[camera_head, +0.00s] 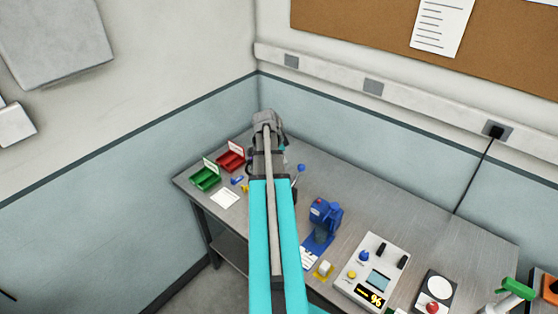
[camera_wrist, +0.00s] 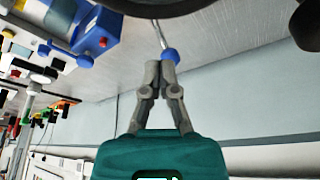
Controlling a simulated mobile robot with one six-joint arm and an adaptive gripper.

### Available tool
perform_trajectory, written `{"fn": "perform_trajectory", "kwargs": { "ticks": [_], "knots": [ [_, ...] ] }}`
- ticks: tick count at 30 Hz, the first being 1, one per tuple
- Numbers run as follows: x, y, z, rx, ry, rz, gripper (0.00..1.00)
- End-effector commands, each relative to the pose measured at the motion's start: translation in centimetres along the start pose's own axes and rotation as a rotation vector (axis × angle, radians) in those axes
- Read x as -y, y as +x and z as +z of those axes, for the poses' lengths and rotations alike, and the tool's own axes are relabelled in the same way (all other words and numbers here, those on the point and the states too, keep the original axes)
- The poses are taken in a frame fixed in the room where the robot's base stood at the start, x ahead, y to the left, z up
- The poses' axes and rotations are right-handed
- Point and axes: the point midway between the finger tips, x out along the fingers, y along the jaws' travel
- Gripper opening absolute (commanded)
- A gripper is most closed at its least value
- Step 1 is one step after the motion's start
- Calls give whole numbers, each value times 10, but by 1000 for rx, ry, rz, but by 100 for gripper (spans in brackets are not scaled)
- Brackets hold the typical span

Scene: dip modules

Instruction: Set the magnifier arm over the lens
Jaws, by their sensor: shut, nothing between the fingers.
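A blue ball knob (camera_head: 301,168) on a thin metal rod stands just right of my arm in the head view; it looks like the magnifier arm's handle. In the wrist view the blue knob (camera_wrist: 171,56) is right at the tips of my gripper (camera_wrist: 160,68), with its rod running up and left. My gripper's fingers are together with nothing between them. I cannot tell whether they touch the knob. My arm hides the gripper and most of the magnifier's stand in the head view. I cannot make out the lens.
A green bin (camera_head: 205,179) and a red bin (camera_head: 231,160) stand at the bench's left end. A blue device (camera_head: 323,220), a white meter box (camera_head: 372,275) and a dial unit (camera_head: 436,290) stand to the right. The back of the bench (camera_head: 400,220) is clear along the wall.

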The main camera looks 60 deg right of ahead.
Motion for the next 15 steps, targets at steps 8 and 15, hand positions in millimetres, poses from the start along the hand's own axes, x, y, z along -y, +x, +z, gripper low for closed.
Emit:
{"fn": "perform_trajectory", "kwargs": {
  "ticks": [8, 15],
  "knots": [
    [1, -30, 0, -1, -1, -1, 0],
    [2, -51, 0, -1, -3, -1, 0]
  ]
}}
